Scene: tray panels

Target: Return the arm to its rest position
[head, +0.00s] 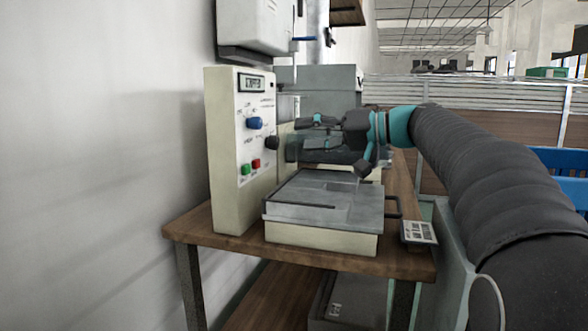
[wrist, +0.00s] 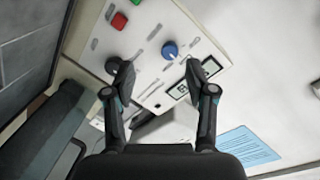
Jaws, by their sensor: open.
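My gripper (head: 314,131) reaches in from the right in the head view, pointing left above a low grey-topped unit (head: 325,212). It faces the cream control box (head: 222,165). In the wrist view my gripper (wrist: 160,78) has its two dark fingers spread apart with nothing between them. Beyond the fingers lies the control panel (wrist: 145,65), with a blue knob (wrist: 169,50), a red button (wrist: 119,21), a green button and a display. A black knob shows close to the left finger; I cannot tell whether they touch.
The equipment stands on a brown wooden table (head: 195,228) against the white wall at left. A small label card (head: 419,232) lies at the table's right edge. Grey boxes stand behind my gripper. A white cabinet (head: 255,25) hangs above the control box.

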